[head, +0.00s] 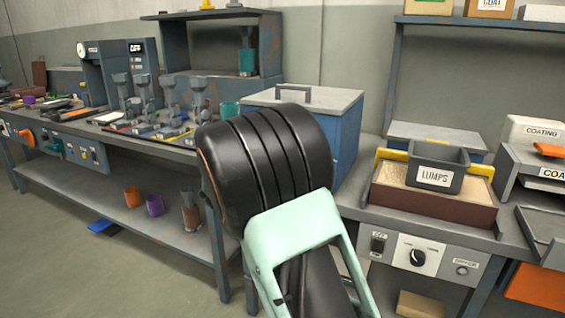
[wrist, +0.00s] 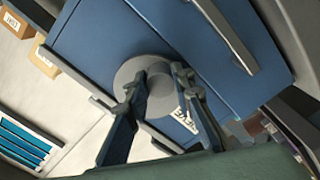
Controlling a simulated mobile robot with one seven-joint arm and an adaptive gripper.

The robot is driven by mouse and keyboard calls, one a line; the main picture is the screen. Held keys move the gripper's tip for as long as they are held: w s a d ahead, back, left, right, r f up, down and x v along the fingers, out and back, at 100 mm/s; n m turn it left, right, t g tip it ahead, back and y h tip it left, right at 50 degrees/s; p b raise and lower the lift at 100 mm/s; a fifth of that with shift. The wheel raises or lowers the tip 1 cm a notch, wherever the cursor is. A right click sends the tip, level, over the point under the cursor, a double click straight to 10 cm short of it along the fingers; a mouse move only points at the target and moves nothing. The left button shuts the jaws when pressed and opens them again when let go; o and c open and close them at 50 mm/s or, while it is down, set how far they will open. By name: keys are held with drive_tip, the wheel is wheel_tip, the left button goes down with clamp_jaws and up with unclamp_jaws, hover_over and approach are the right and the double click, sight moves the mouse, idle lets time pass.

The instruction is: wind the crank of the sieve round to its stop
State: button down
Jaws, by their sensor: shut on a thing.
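In the wrist view, a round grey disc (wrist: 132,72) sits on the face of a blue housing (wrist: 110,35). A grey knob (wrist: 160,95) stands out from it and looks like the grip of the crank. My gripper (wrist: 157,82) has a finger on each side of this knob and is shut on it. A white label with dark letters, partly hidden by a finger, shows beside the disc. In the head view, my arm hides my gripper and the crank. A blue box with a grey lid (head: 340,101) stands just behind my arm.
A tray of pale grains (head: 400,170) with a grey LUMPS bin (head: 435,178) on it stands right of my arm. The bench below has a panel with a dial (head: 418,257). A long bench (head: 165,150) with several tools runs along the left.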

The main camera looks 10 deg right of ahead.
drive_tip(key=shift+w+a+m+b, duration=0.15)
drive_tip(key=shift+a+m+b, duration=0.1)
drive_tip(key=shift+m, duration=0.45)
drive_tip(key=shift+w+a+m+b, duration=0.1)
drive_tip(key=shift+a+m+b, duration=0.15)
drive_tip(key=shift+m, duration=0.45)
drive_tip(key=c, duration=1.7)
unclamp_jaws()
drive_tip(key=shift+o, duration=0.2)
drive_tip(key=v, duration=1.2)
drive_tip(key=shift+d, duration=0.2)
